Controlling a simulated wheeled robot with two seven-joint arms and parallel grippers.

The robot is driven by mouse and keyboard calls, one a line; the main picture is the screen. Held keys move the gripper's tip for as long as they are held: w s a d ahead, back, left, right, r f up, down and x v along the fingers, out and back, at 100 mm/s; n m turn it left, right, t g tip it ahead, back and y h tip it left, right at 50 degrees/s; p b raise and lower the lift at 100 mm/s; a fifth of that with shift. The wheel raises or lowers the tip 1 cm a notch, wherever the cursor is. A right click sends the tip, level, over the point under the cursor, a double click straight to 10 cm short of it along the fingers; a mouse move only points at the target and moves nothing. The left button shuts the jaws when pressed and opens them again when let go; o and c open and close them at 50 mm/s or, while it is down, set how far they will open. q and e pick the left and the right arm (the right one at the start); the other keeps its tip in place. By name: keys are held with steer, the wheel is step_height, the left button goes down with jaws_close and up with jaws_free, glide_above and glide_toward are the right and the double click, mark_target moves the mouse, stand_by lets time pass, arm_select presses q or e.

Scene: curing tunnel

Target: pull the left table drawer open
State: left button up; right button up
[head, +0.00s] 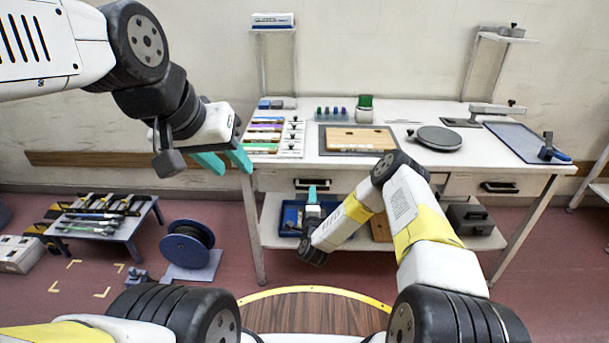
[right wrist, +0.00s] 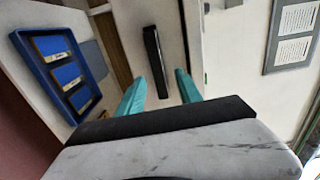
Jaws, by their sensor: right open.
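The left table drawer (head: 284,182) is a pale front under the tabletop. It looks closed, with a dark bar handle (head: 309,183). In the right wrist view the handle (right wrist: 155,60) lies lengthwise ahead, in line with the gap between my fingers. My right gripper (head: 312,190) is in front of that drawer, just below the handle; its two teal fingers (right wrist: 160,76) are apart, one to each side of the handle's line. Contact cannot be told. My left gripper (head: 228,162) is raised left of the table, teal fingers apart and empty.
A second drawer with a black handle (head: 498,187) is at the right. A blue tray (head: 290,216) stands on the lower shelf, also in the right wrist view (right wrist: 60,70). The tabletop (head: 400,112) holds boards and tools. A cable reel (head: 187,246) and low bench (head: 100,225) stand left.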

steer(key=w, duration=0.7)
steer(key=shift+w+a+f, duration=0.1)
steer(key=shift+w+f, duration=0.15)
jaws_close()
stand_by(1.2)
